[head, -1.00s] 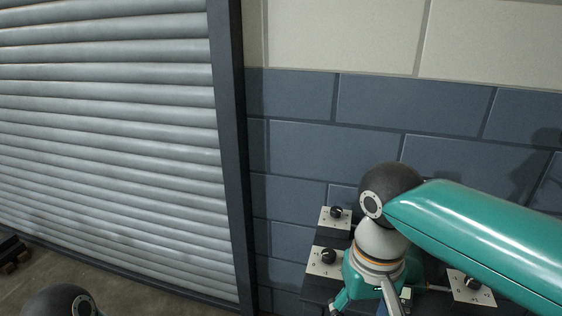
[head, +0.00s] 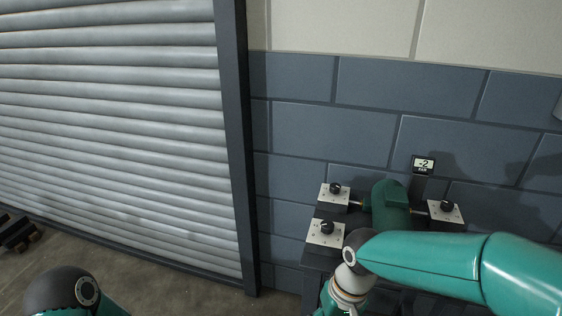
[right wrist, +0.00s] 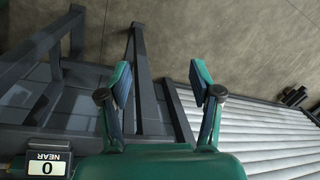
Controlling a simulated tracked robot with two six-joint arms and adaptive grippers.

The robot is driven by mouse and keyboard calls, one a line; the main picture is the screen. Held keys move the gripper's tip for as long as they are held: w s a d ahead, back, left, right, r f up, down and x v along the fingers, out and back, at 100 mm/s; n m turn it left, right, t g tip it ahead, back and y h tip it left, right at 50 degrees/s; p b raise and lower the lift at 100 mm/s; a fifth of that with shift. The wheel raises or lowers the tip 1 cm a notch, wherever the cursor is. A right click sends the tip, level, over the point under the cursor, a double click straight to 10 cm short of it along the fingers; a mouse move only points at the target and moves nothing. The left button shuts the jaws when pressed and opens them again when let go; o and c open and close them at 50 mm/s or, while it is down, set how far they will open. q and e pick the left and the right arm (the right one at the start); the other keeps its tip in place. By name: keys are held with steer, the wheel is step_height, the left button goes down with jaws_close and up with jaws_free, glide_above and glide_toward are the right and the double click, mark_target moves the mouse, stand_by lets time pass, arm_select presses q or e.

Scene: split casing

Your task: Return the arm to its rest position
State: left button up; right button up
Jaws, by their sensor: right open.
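My right arm crosses the lower right of the head view, in front of the stand, with its wrist bent down at the bottom edge. Its gripper is mostly cut off there. In the right wrist view the right gripper (right wrist: 160,78) is open, its two green fingers apart with nothing between them but floor and stand frame behind. A green rounded casing (head: 390,207) sits on the dark stand, clear of my arm, with rods on both sides.
Dial boxes stand left (head: 334,196), front left (head: 325,234) and right (head: 445,214) of the casing. Another display (right wrist: 49,168) reads NEAR 0. A roller shutter (head: 110,130) and block wall (head: 330,130) stand behind.

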steer(key=s+d+f+m, duration=0.1)
steer(key=s+f, duration=0.3)
steer(key=f, duration=0.4)
steer(key=s+f+m+y+p, duration=0.1)
steer(key=s+f, duration=0.3)
steer(key=f, duration=0.4)
steer(key=s+d+f+m+t+y, duration=0.1)
steer(key=s+f, duration=0.3)
steer(key=f, duration=0.4)
steer(key=shift+d+f, duration=0.2)
steer(key=shift+d, duration=0.1)
